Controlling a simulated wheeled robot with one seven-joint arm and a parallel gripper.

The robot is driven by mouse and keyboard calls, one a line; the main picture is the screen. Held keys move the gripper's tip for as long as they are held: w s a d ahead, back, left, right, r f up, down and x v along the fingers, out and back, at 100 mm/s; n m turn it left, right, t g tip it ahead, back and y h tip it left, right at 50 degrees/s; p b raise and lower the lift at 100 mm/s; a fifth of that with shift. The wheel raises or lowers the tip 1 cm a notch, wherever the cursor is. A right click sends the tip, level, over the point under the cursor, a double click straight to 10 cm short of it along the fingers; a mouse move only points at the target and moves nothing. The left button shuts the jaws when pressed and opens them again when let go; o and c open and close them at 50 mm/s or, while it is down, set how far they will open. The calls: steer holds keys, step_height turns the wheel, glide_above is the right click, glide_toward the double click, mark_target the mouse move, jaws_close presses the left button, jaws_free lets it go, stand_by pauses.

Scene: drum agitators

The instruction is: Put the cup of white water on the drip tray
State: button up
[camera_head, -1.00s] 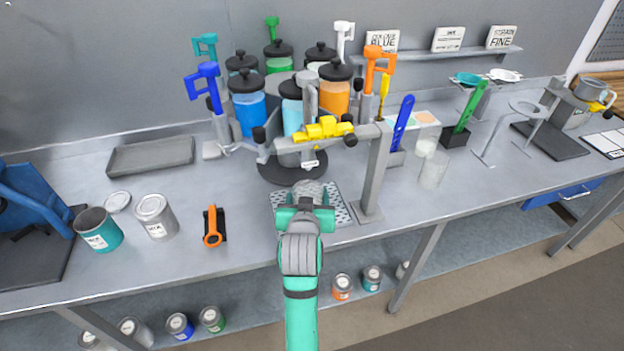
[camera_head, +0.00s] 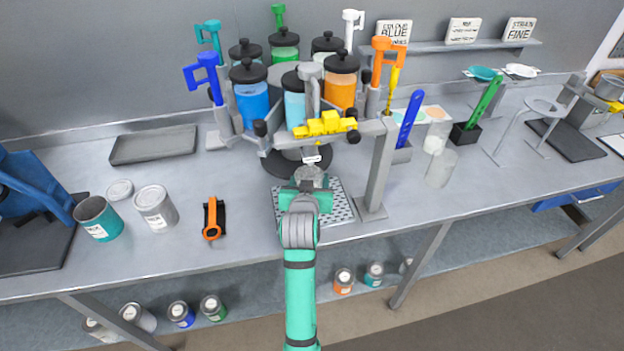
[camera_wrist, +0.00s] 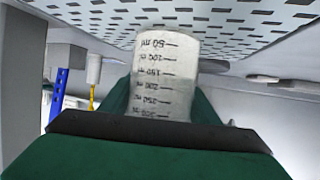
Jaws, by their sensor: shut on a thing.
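The measuring cup (camera_wrist: 165,75) is clear with printed ml marks and pale, whitish contents. The wrist view is upside down, so the cup's base points up in the picture, towards the perforated drip tray (camera_wrist: 240,18). My gripper (camera_head: 306,192) is shut on the cup, which shows as a small grey shape (camera_head: 311,176) just beyond the fingers in the head view. The drip tray (camera_head: 342,208) lies under the gripper and cup, partly hidden by them. I cannot tell whether the cup's base touches the tray.
The dispenser carousel (camera_head: 290,95) with several coloured canisters stands just behind the cup. A grey post (camera_head: 378,170) rises at the tray's right, its arm with a yellow part above. Another clear cup (camera_head: 440,168) stands further right. An orange-handled tool (camera_head: 212,220) and cans lie left.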

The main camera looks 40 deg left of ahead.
steer(key=shift+w+d+f, duration=0.1)
steer(key=shift+d+f, duration=0.05)
steer(key=o, duration=1.2)
steer(key=shift+c, duration=0.2)
steer(key=shift+r, duration=0.2)
steer(key=v, duration=1.2)
